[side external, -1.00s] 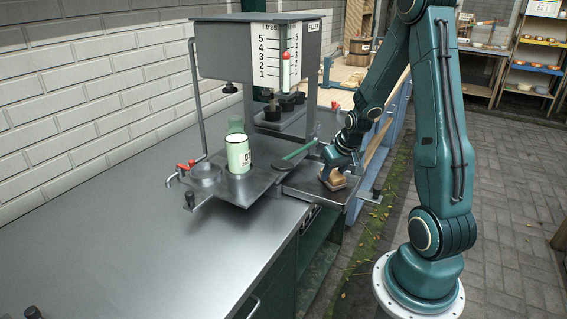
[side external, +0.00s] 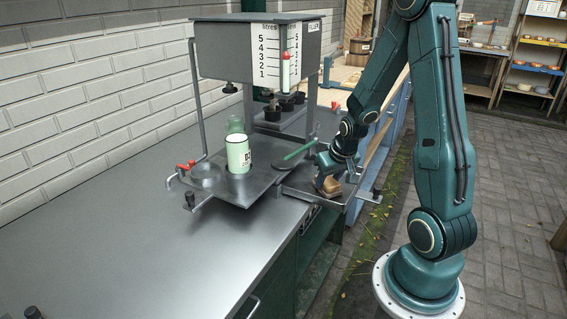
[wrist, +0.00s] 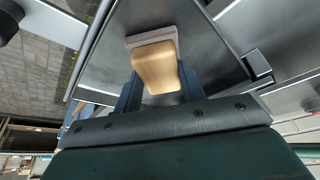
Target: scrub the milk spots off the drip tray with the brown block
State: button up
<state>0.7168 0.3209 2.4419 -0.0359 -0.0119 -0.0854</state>
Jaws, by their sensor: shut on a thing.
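The brown block (side external: 327,187) is tan wood, and in the wrist view the block (wrist: 156,66) shows a pale layer at its far end. My gripper (side external: 334,176) is shut on it, with a dark blue finger on either side in the wrist view (wrist: 157,88). The drip tray (side external: 299,188) is a grey metal surface under the block, and it fills much of the wrist view (wrist: 215,75). The block is low over the tray; I cannot tell whether it touches. I can make out no milk spots; the block and gripper hide part of the tray.
A pale green can (side external: 238,155) stands on a metal plate left of the tray. The filler box (side external: 228,50) with its litre scale hangs above.

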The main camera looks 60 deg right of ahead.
jog(key=shift+d, duration=3)
notch_tip(320, 180, up, 8)
jog(key=shift+a+r, duration=0.1)
